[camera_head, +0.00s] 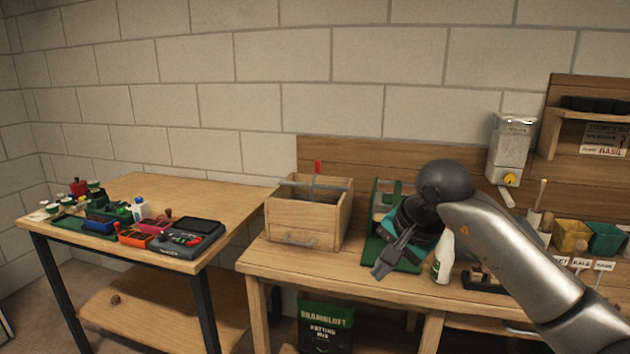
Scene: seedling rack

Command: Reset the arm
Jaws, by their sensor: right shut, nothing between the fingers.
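My right arm comes in from the lower right. My right gripper (386,266) is shut and empty, pointing down and to the left above the front part of the wooden bench (345,269). It hangs in front of a green tray or stand (378,212), which it and the wrist partly hide. A white bottle (443,258) stands just right of the gripper, partly behind my arm. My left gripper is not in view.
A wooden box (333,228) with a red marker stands left of the gripper. A side table (160,188) holds coloured trays and a dark scale (187,238). Yellow (571,236) and green pots (606,238) stand at right. A dispenser (510,150) hangs behind.

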